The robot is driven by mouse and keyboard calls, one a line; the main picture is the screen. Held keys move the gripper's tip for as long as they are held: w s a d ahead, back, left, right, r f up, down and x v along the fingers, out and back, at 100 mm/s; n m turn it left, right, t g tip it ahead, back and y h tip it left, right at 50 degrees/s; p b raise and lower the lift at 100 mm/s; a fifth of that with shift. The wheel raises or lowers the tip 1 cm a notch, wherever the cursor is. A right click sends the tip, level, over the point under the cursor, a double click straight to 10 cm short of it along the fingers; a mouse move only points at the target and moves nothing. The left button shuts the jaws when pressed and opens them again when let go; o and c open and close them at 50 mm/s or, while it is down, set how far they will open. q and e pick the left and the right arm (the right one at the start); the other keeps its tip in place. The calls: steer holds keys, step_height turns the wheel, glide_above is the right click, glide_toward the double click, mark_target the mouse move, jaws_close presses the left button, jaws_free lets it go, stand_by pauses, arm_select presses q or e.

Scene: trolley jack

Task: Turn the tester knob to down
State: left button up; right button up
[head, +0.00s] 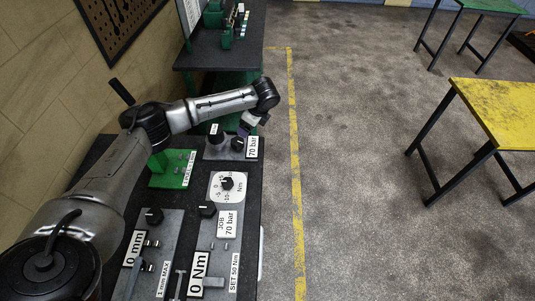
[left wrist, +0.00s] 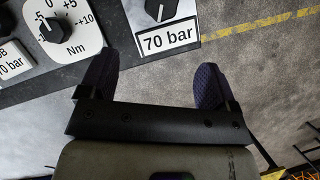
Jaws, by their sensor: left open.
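A black knob (head: 238,143) sits on a grey panel (head: 213,154) with a "70 bar" label, at the far end of the dark bench. No readable label marks it as the tester knob. In the left wrist view the knob (left wrist: 160,8) is at the top edge, partly cut off, with a pale pointer line. My left gripper (head: 246,129) is above this panel in the head view, close to the knob. In the left wrist view its two dark fingers (left wrist: 153,78) are spread and empty, with the knob beyond them, apart from both. My right gripper is not in view.
A second knob (head: 215,136) shares the far panel. A yellow table (head: 500,110) stands right, across open floor.

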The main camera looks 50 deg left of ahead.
mark_target(240, 142)
arm_select(q)
steer(key=b+x, duration=0.1)
steer(key=x, duration=1.1)
steer(key=shift+x, duration=0.9)
steer(key=shift+a, duration=0.1)
steer(key=shift+r, duration=0.1)
steer(key=c, duration=0.9)
steer(key=shift+w, duration=0.1)
